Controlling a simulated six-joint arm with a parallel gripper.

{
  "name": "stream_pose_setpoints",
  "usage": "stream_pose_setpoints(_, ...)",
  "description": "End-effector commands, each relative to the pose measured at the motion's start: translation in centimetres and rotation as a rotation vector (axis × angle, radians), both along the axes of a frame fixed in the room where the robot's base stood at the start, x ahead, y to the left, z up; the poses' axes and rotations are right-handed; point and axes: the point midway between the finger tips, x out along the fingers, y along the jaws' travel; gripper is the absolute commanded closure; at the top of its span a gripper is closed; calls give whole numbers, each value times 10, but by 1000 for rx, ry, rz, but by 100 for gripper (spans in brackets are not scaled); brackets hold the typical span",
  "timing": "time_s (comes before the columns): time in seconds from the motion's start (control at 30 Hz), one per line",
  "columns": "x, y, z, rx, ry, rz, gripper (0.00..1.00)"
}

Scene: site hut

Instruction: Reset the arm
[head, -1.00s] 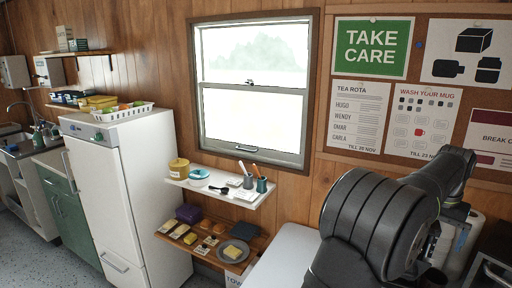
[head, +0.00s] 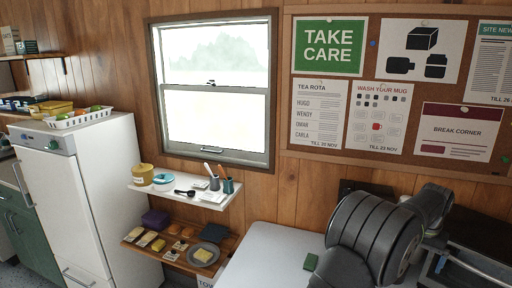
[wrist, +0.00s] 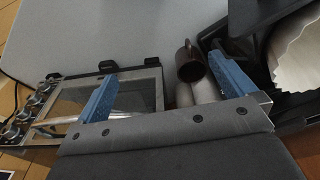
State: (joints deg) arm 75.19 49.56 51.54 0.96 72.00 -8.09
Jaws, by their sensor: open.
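My gripper (wrist: 165,88) shows in the wrist view, with its two blue fingers wide apart and nothing held between them. A dark brown mug (wrist: 189,62) lies beyond the fingers, nearer the right one; I cannot tell its exact distance. Pale rounded objects (wrist: 203,90) are beside it. A small oven with a glass door and several knobs (wrist: 35,103) is behind the left finger. In the head view my dark arm fills the lower right, and the gripper itself is hidden.
A dark rack (head: 480,255) stands to the right. A white shelf (head: 200,199) and a wooden shelf (head: 150,251) hold small items below the window. The white fridge (head: 98,190) is left.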

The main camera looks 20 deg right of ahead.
Motion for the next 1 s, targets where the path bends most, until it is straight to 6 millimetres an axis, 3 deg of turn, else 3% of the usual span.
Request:
stream_pose_setpoints(0.4,-2,-2,-85,4,0,-3,0)
stream_pose_setpoints(0.6,-2,-3,-116,2,1,-2,0)
stream_pose_setpoints(0.8,-2,-3,-133,1,0,-2,0)
stream_pose_setpoints(1.0,-2,-3,-135,0,0,-2,0)
